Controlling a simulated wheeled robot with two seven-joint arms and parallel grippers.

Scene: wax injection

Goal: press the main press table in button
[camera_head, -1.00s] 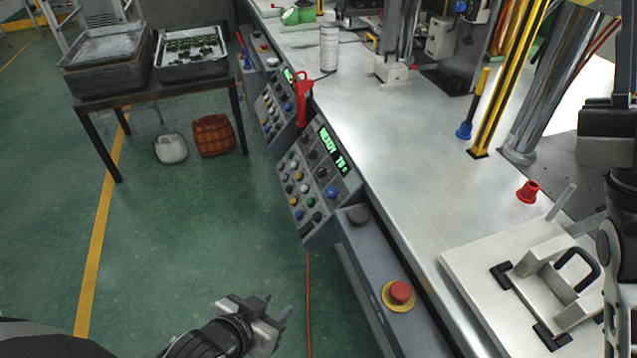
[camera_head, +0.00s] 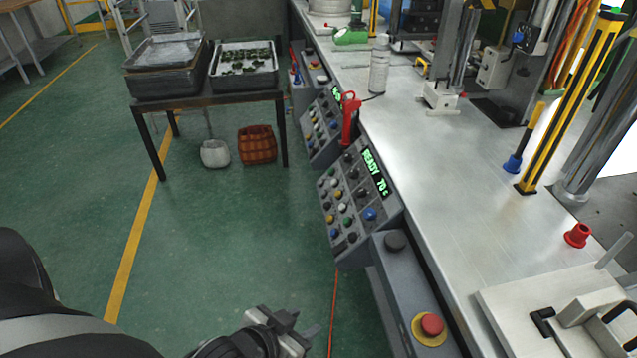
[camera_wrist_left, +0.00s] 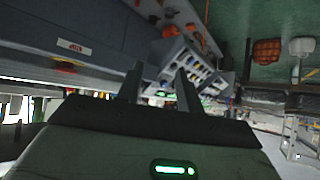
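The near control panel (camera_head: 358,204) has several coloured buttons and a green display reading "READY 70". Its labels are too small to read, so I cannot tell which button is the main press table in button. A blue button (camera_head: 370,214), a yellow button (camera_head: 331,219) and dark knobs show on it. My left gripper (camera_head: 308,328) is below the panel in the head view, apart from it and over the floor. In the left wrist view its two fingers (camera_wrist_left: 160,84) stand apart with nothing between them, pointing towards a button panel (camera_wrist_left: 195,70). My right gripper is out of view.
A red emergency button (camera_head: 432,324) on a yellow base and a black knob (camera_head: 395,240) sit on the ledge near the panel. A red handle (camera_head: 349,118) stands behind it. The metal worktop (camera_head: 440,190) is on the right. Open green floor (camera_head: 240,230) lies to the left.

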